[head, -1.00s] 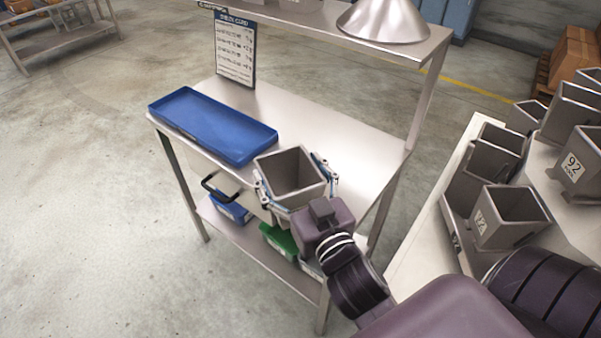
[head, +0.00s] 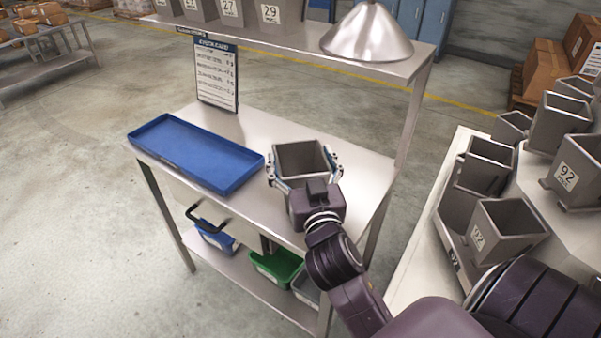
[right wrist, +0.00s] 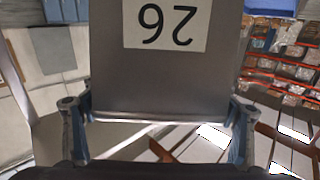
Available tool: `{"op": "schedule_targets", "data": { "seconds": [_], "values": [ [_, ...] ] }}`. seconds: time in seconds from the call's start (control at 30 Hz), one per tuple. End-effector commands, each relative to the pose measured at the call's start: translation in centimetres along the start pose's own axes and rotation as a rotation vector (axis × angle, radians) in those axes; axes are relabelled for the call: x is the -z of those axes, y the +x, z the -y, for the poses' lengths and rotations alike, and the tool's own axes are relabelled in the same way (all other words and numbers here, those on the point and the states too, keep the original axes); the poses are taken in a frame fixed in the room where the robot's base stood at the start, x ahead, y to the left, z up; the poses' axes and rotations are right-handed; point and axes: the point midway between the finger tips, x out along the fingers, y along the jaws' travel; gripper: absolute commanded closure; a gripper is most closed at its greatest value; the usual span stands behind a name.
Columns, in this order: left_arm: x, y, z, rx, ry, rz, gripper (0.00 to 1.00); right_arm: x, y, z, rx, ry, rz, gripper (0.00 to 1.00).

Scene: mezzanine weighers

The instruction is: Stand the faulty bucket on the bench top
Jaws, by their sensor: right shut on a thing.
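My right gripper (head: 304,172) is shut on a grey metal bucket (head: 302,157), with one finger on each side of it. The bucket is upright with its open top facing up. It also shows in the right wrist view (right wrist: 160,75), where its label reads 26, upside down in the picture. In the head view the bucket is over the right part of the steel bench top (head: 272,130). I cannot tell whether its bottom touches the bench, since the gripper hides it. My left gripper is not in view.
A blue tray (head: 196,152) lies on the bench's left part. A shelf (head: 300,49) above the bench carries numbered buckets and a lamp shade (head: 367,32). A card (head: 217,73) stands at the back. Several buckets (head: 503,228) sit on the weigher at right.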

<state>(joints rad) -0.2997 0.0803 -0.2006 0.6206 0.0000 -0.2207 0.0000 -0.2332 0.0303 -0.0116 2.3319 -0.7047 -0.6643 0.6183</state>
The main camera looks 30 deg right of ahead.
Motion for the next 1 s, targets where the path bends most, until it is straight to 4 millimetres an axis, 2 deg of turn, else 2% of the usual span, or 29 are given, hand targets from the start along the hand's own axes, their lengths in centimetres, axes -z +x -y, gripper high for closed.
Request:
{"op": "schedule_targets", "data": {
  "seconds": [0.1, 0.2, 0.63, 0.67, 0.8, 1.0],
  "values": [
    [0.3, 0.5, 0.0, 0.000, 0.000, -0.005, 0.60, -1.9, 0.0, 0.0, 0.000, -0.001, 0.001, 0.78],
    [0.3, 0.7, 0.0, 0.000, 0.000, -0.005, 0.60, -2.9, 0.0, 0.0, 0.001, 0.000, 0.000, 0.78],
    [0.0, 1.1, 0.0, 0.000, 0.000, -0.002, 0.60, -3.5, 0.0, 0.1, 0.002, 0.001, -0.003, 0.78],
    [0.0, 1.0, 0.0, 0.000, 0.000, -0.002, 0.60, -3.6, 0.0, 0.0, 0.001, 0.000, 0.002, 0.18],
    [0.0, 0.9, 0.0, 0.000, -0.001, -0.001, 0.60, -3.6, 0.0, 0.0, 0.001, 0.000, 0.002, 0.03],
    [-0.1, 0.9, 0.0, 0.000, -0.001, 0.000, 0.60, -3.5, 0.0, 0.0, 0.001, 0.000, 0.002, 0.03]
  ]
}}
